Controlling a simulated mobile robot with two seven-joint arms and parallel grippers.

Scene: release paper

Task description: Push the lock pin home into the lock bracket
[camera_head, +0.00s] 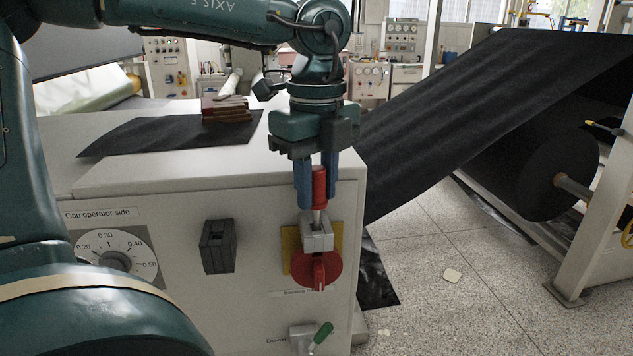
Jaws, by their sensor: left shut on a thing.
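The lock pin (319,188) has a red grip on top and a short silver shank below. My left gripper (318,190) points straight down, its blue fingers shut on the red grip. The pin stands upright over the grey lock bracket (316,242) on the cabinet front. The silver shank shows between the grip and the bracket top, and its lower end is hidden at the bracket. The bracket sits in front of a yellow plate (291,250), above a red switch handle (318,270). My right gripper is not in view.
The light cabinet (205,185) carries a gap dial (117,260), a dark block (217,246) and a green-handled lever (322,334). A dark sheet (160,138) and a stack of blocks (227,109) lie on top.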

